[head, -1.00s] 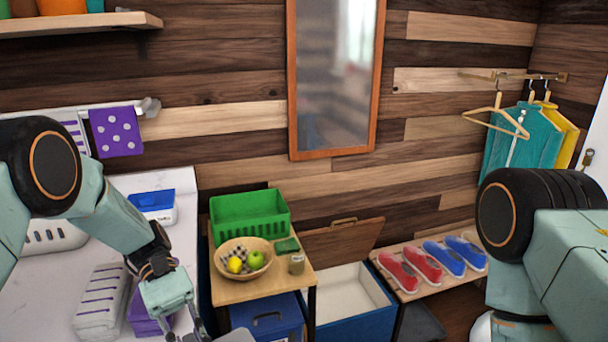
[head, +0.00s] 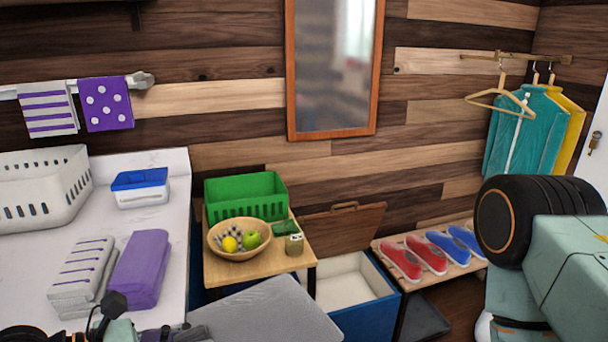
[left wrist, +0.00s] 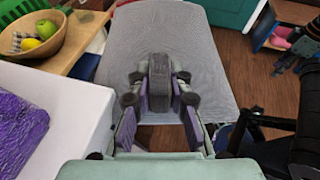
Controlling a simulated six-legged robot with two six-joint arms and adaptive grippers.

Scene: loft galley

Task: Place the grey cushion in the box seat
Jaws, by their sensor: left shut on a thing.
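The grey cushion (head: 270,315) is a flat, broad square at the bottom middle of the head view, in front of the small wooden table. My left gripper (left wrist: 160,90) is shut on its near edge, and the cushion extends away from the fingers in the left wrist view (left wrist: 205,50). In the head view only part of my left gripper shows at the bottom left. The box seat (head: 374,318) is a blue box with a pale interior, its wooden lid (head: 345,222) raised against the wall. The cushion is left of and nearer than the box. My right gripper is out of view.
The small table (head: 285,262) left of the box holds a green crate (head: 245,196) and a fruit bowl (head: 238,250). A shoe bench (head: 412,282) stands right of the box. The white counter (head: 110,225) at left carries folded towels (head: 140,270).

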